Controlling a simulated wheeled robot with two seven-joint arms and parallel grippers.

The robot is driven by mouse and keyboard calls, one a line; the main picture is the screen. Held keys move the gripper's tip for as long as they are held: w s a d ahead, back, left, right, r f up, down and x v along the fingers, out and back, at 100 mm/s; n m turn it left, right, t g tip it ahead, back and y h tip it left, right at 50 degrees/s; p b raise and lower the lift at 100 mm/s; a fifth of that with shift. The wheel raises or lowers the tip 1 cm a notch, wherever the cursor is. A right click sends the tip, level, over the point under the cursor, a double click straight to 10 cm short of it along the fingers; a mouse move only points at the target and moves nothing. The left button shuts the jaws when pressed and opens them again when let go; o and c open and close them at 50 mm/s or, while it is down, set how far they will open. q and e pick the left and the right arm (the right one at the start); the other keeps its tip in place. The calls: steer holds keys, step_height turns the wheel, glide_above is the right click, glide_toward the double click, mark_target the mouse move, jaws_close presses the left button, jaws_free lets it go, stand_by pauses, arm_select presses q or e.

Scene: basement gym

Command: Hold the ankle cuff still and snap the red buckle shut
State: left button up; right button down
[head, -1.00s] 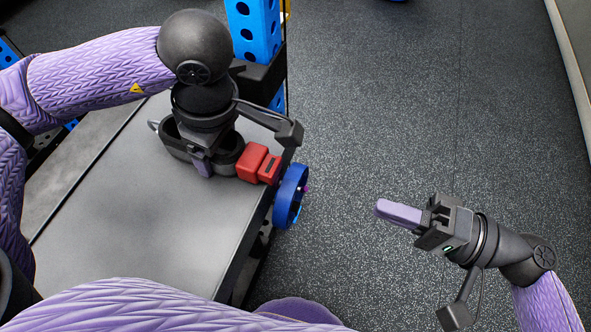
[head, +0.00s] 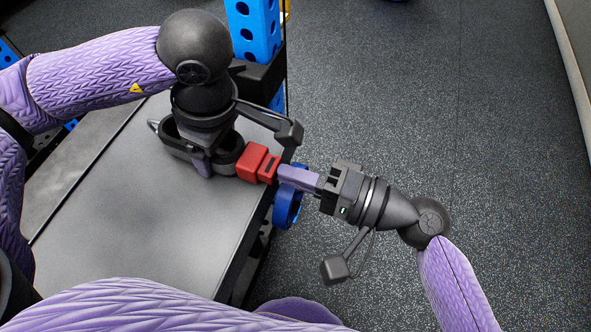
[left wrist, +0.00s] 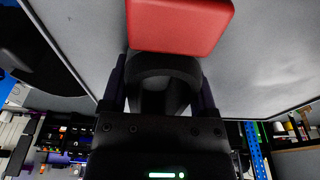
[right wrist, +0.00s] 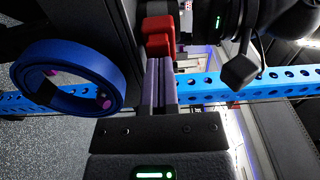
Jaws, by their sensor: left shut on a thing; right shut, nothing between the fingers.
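The black ankle cuff (head: 172,146) rests on the grey bench top. My left gripper (head: 203,165) is shut on the cuff from above; the left wrist view shows a dark cuff part (left wrist: 165,75) between its fingers. The red buckle (head: 250,161) sticks out from the cuff's right side towards the bench edge, and its smaller end piece (head: 268,168) lies at the right. I cannot tell whether its two parts are fully joined. My right gripper (head: 284,174) is shut and empty, its purple fingertips at the buckle's right end, touching or nearly so. The buckle (right wrist: 157,38) shows just beyond those fingers in the right wrist view.
A blue ring (head: 287,208) is at the bench's right edge, just below my right fingers; it is large in the right wrist view (right wrist: 112,92). A blue perforated post (head: 253,32) stands behind the bench. The grey bench top (head: 150,225) is clear in front.

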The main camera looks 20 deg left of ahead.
steer(key=shift+w+a, duration=0.1)
steer(key=shift+a, duration=0.95)
arm_select(q)
steer(key=shift+d, duration=0.1)
arm_select(e)
steer(key=s+d, duration=0.1)
steer(key=d, duration=1.3)
steer(key=shift+s, duration=0.35)
arm_select(q)
steer(key=o, duration=1.3)
steer(key=shift+c, duration=0.2)
